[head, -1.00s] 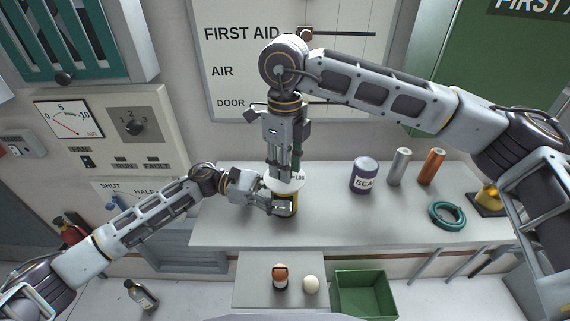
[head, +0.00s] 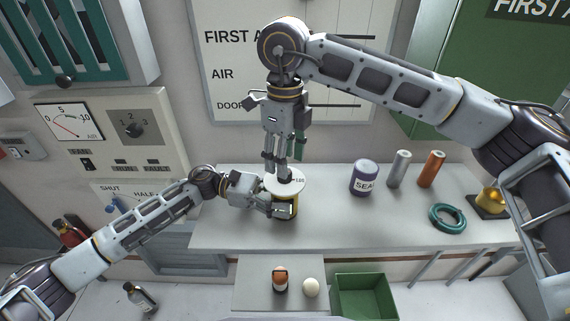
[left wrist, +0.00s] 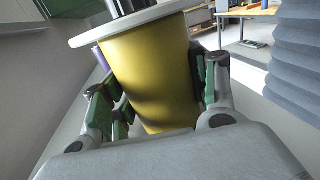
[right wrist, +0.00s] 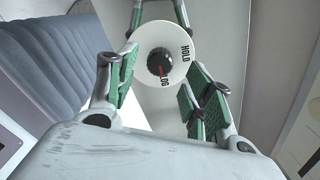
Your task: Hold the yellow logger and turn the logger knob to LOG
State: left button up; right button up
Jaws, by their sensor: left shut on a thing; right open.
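The yellow logger (left wrist: 150,75) stands on the bench with a white dial disc (head: 290,187) on top. My left gripper (head: 284,211) is shut on the logger's yellow body, with a finger on each side in the left wrist view. The dark logger knob (right wrist: 160,62) sits in the middle of the disc. Its red pointer points at the LOG mark, and HOLD is printed to the side. My right gripper (head: 276,158) is open above the knob, pointing down, its fingers apart from it in the right wrist view.
On the bench (head: 330,229) to the right stand a purple SEAL can (head: 363,178), a grey cylinder (head: 399,168) and an orange cylinder (head: 431,168). A teal ring (head: 447,217) lies nearer the front. A green bin (head: 364,297) is below the bench.

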notch_tip(320, 180, up, 9)
dwell(0.5)
pick_arm(q)
jog(key=o, duration=1.3)
jog(key=shift+o, duration=0.2)
jog(key=shift+a, duration=0.15)
jog(key=v, duration=1.1)
jog(key=shift+w+a, duration=0.1)
jog(key=shift+a, duration=0.25)
jog(key=shift+f, duration=0.1)
pick_arm(e)
jog(key=shift+s+f, duration=0.1)
jog(key=shift+s, duration=0.05)
